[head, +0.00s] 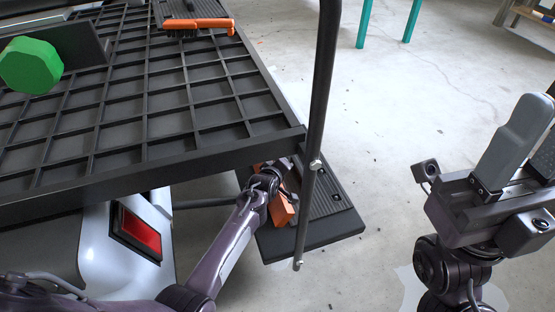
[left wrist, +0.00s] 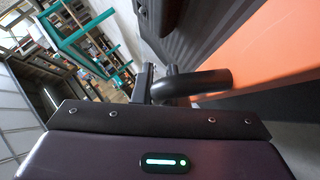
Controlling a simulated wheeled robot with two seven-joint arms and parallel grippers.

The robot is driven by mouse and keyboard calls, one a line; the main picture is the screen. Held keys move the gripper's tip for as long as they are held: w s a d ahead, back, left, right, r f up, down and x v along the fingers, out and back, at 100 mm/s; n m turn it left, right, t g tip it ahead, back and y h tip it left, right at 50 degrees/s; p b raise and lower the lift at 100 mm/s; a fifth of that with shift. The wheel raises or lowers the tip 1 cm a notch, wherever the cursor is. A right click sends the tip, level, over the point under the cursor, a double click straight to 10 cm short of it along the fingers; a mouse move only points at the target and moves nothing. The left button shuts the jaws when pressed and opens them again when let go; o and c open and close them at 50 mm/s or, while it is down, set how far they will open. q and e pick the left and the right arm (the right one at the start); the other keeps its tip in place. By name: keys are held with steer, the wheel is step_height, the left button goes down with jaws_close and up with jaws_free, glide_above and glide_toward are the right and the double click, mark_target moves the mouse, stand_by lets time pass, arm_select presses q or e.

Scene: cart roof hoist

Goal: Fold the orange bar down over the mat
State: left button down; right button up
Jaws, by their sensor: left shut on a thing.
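My left gripper (head: 275,185) is low beside the end of the black ribbed mat (head: 335,196), below the corner of the roof rack. An orange part (head: 282,210) shows beside it, mostly hidden by the gripper. In the left wrist view my left gripper (left wrist: 160,80) is shut on a dark bent handle (left wrist: 205,82). A broad orange face (left wrist: 270,50) lies just behind the handle, beside dark ribbing; I cannot tell whether they join. Another orange bar (head: 197,23) lies at the back of the rack, by a ribbed panel. My right gripper (head: 520,135) is raised at the right, its finger gap unclear.
The black grid roof rack (head: 150,150) fills the upper left. A green knob (head: 30,65) stands on it. A dark upright pole (head: 318,110) passes in front of the mat. A red tail light (head: 138,235) is at lower left. The concrete floor (head: 400,110) is mostly clear.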

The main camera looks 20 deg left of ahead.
arm_select(q)
steer(key=shift+w+d+f, duration=0.1)
steer(key=shift+d+f, duration=0.1)
steer(key=shift+d, duration=0.05)
steer(key=shift+g, duration=0.3)
steer(key=c, duration=1.7)
jaws_free()
